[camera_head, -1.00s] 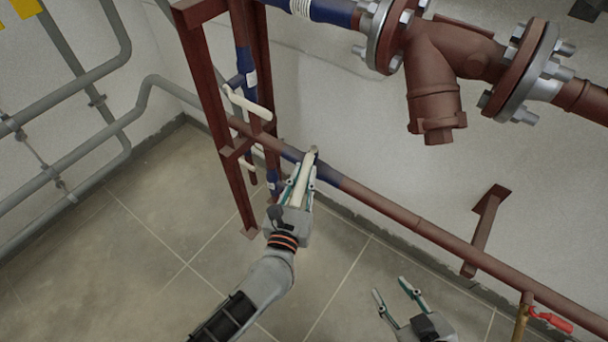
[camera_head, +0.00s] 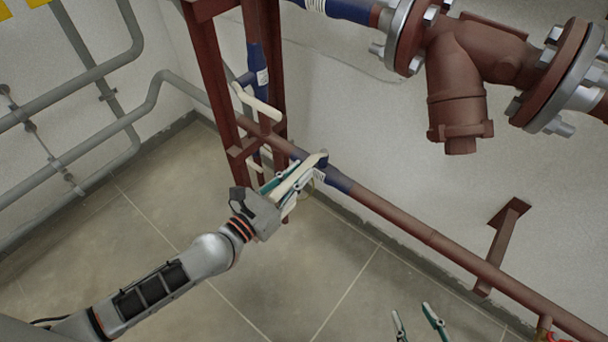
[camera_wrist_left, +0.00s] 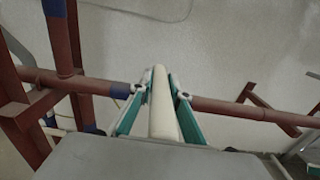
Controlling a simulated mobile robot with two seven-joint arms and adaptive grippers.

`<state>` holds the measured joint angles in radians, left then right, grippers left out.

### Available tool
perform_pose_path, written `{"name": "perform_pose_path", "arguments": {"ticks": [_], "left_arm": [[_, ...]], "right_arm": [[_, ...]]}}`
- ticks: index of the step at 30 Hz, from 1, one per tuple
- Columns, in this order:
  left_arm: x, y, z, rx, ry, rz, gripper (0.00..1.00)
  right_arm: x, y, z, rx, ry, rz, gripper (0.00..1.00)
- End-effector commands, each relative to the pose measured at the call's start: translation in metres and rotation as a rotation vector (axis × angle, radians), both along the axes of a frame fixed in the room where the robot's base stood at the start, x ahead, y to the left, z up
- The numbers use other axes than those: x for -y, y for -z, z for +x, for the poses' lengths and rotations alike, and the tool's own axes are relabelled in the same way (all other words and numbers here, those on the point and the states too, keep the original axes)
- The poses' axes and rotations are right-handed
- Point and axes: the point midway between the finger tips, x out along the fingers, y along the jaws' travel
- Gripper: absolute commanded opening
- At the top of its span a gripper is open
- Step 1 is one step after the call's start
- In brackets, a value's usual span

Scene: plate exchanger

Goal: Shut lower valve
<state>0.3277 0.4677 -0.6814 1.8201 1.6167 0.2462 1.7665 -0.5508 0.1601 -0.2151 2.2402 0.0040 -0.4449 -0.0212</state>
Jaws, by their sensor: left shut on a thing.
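The lower valve has a long cream lever (camera_head: 302,172) on the blue section (camera_head: 333,179) of the thin horizontal pipe. The lever slants down and left from its pivot, at an angle to the pipe. My left gripper (camera_head: 287,182) is shut on this lever, with a finger along each side. In the left wrist view the lever (camera_wrist_left: 162,105) lies between the green-padded fingers and points towards the pipe. The lever's near end is hidden by the gripper. My right gripper (camera_head: 417,314) is at the bottom edge, apart from the pipe, with its fingers spread and empty.
A large brown flanged fitting (camera_head: 458,85) hangs at upper right. A wall bracket (camera_head: 500,245) supports the pipe. Grey pipes (camera_head: 110,140) run along the left wall. The tiled floor (camera_head: 270,280) is clear.

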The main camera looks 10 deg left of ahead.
Motion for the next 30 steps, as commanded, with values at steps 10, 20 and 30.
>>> {"name": "perform_pose_path", "arguments": {"ticks": [10, 20, 30], "left_arm": [[-0.004, 0.0, 0.002, -0.001, -0.004, 0.0, 0.22], [-0.002, 0.0, 0.001, -0.001, 0.0, 0.0, 0.34], [-0.019, 0.001, -0.029, -0.003, 0.0, 0.004, 0.34]], "right_arm": [[0.0, -0.002, 0.0, 0.003, -0.002, 0.0, 0.4], [0.001, 0.004, -0.004, -0.008, -0.002, -0.003, 0.4], [0.002, 0.002, -0.003, -0.005, -0.001, -0.003, 0.4]]}}
